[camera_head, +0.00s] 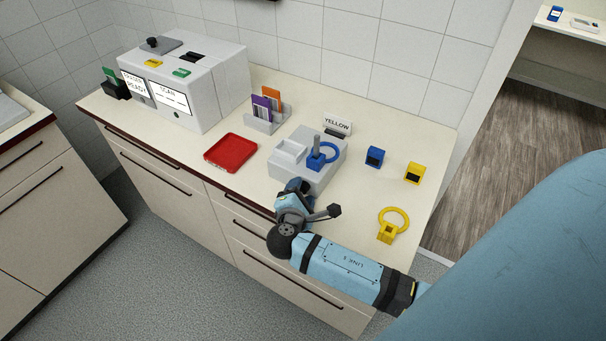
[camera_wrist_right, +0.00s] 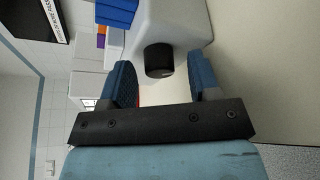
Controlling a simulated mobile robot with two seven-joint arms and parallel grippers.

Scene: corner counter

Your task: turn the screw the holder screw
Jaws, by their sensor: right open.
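The holder is a light grey block (camera_head: 322,174) near the counter's front edge, with a blue ring piece (camera_head: 329,155) and a grey upright post on top. In the right wrist view, a black round screw knob (camera_wrist_right: 159,60) sticks out of the pale holder side (camera_wrist_right: 180,25). My right gripper (camera_head: 291,188) is at the front of the holder. Its two blue fingers are open, one on each side of the knob, with gaps visible. The knob is hidden in the head view. My left gripper is not in view.
A red tray (camera_head: 231,152) lies left of the holder. Blue (camera_head: 375,156) and yellow (camera_head: 414,173) blocks and a yellow ring piece (camera_head: 392,224) are to the right. A white machine (camera_head: 205,90) stands far left.

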